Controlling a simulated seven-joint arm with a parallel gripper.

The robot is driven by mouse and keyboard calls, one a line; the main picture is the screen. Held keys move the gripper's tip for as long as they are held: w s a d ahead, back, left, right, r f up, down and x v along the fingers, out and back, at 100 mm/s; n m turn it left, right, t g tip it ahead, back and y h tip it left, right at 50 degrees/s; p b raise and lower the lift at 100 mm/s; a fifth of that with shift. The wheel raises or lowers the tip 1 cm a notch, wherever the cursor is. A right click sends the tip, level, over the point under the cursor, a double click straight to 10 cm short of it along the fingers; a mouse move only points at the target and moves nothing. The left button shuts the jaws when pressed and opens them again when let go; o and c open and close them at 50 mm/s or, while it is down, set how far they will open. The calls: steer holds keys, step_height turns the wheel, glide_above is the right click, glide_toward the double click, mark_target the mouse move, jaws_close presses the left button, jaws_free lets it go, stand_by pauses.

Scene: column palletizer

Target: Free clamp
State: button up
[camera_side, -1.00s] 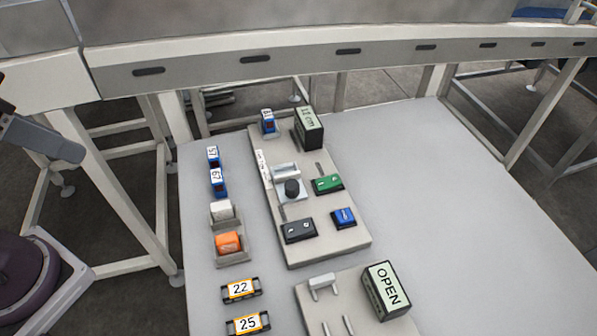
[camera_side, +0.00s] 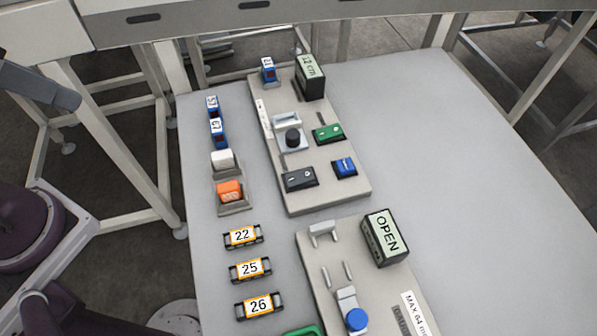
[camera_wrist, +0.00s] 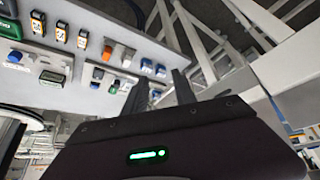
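A grey panel (camera_side: 312,258) at the lower right of the side view carries an OPEN display (camera_side: 385,238), a pale block (camera_side: 323,229), two slim upright pieces and a blue knob (camera_side: 356,320). Which part is the clamp is not clear. A second grey panel (camera_side: 331,200) behind it carries a "12 cm" display (camera_side: 311,76), a black knob (camera_side: 292,138) and green, blue and black switches. In the wrist view my gripper (camera_wrist: 160,90) shows two dark fingers, apart, with nothing visible between them. It is not in the side view.
Orange-and-white tags 22 (camera_side: 243,236), 25 (camera_side: 250,269) and 26 (camera_side: 259,306) lie left of the front panel. Behind them are an orange block (camera_side: 229,191), a white block (camera_side: 223,159) and blue numbered blocks. The table's right side (camera_side: 480,200) is clear. A metal frame stands behind.

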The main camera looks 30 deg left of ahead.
steer(key=w+d, duration=0.1)
steer(key=w, duration=0.1)
steer(key=w+d+r+n, duration=0.1)
steer(key=w+d+r+n+g+h, duration=0.1)
steer(key=w+d, duration=0.1)
steer(key=shift+w, duration=0.3)
jaws_close()
steer(key=w+d+f+n+g, duration=0.1)
steer(key=w+d+f+n, duration=0.2)
steer(key=d, duration=0.7)
steer(key=w+d+f+n+g, duration=0.2)
steer(key=w+d+f+n, duration=0.2)
steer(key=d, duration=0.6)
steer(key=shift+w+f, duration=0.15)
steer(key=shift+w, duration=1)
steer(key=shift+d, duration=0.1)
